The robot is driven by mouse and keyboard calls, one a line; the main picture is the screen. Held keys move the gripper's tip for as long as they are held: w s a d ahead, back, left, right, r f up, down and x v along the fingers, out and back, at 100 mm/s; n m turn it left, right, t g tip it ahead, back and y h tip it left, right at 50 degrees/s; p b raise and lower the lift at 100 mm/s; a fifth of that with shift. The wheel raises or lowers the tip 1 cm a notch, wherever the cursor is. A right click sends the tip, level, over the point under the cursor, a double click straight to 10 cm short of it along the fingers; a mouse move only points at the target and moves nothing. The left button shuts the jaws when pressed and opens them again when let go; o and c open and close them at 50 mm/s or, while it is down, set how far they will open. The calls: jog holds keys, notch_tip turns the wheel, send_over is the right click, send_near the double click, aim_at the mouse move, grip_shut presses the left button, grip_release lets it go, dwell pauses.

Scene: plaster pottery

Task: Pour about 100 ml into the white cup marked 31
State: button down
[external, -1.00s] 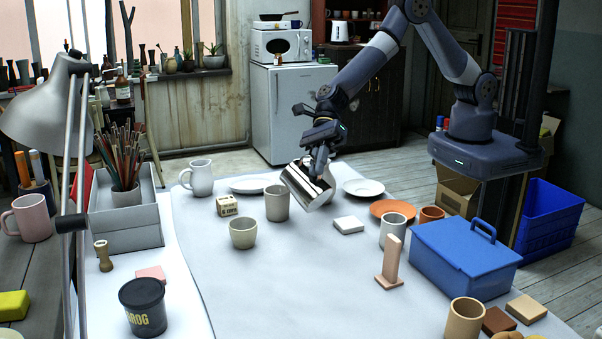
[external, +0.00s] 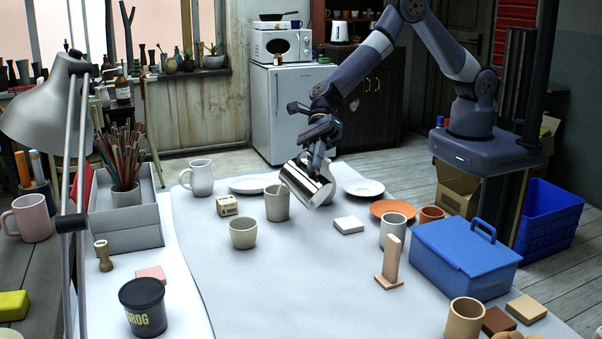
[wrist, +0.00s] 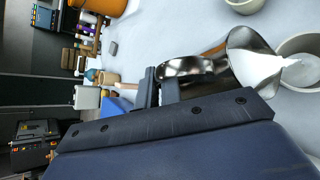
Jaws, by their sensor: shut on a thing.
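A shiny steel pitcher (external: 307,186) is tilted to the left above the table, its mouth at the rim of a pale grey cup (external: 277,204). My gripper (external: 317,158) is shut on the pitcher's handle. In the wrist view my gripper (wrist: 160,88) grips the handle of the pitcher (wrist: 238,42), which holds white liquid reaching its spout. A thin white stream seems to run into the cup (wrist: 309,80). The cup's marking is not readable. A second pale cup (external: 243,234) stands nearer, and a whiter cup (external: 393,231) stands to the right.
A white jug (external: 201,179), a plate (external: 253,184), a small plate (external: 363,188) and an orange dish (external: 392,208) lie around. A small box (external: 227,205) and white block (external: 348,225) are near. A blue toolbox (external: 463,262) stands right. The front middle of the table is clear.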

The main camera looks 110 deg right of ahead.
aim_at(320, 182)
jog(key=shift+w+d+r+m+y+p, duration=0.3)
jog(key=shift+d+r+y+p, duration=0.2)
jog(key=shift+r+p, duration=0.1)
dwell(0.9)
jog(key=shift+w+d+r+m+y+p, duration=0.3)
jog(key=shift+d+p, duration=0.15)
jog(key=shift+d, duration=0.1)
dwell(0.6)
jog(key=s+a+f+h+b, duration=0.1)
jog(key=a+f+n+h+b, duration=0.1)
jog(key=a+b, duration=0.1)
jog(key=shift+s+f, duration=0.35)
jog(key=shift+f, duration=0.05)
jog(key=shift+s+a+f+n+h+b, duration=0.15)
jog(key=shift+f+n+h+b, duration=0.15)
jog(key=shift+n+b, duration=0.15)
jog(key=shift+r, duration=0.1)
jog(key=shift+s+a+f+n+t+h+b, duration=0.1)
jog(key=shift+a+f+n+t+h+b, duration=0.15)
jog(key=shift+f+h+b, duration=0.25)
jog(key=shift+a+f+n+t+h+b, duration=0.1)
jog(key=shift+f+n+t+h+b, duration=0.15)
jog(key=shift+f+b, duration=0.35)
jog(key=shift+r, duration=0.1)
dwell(0.3)
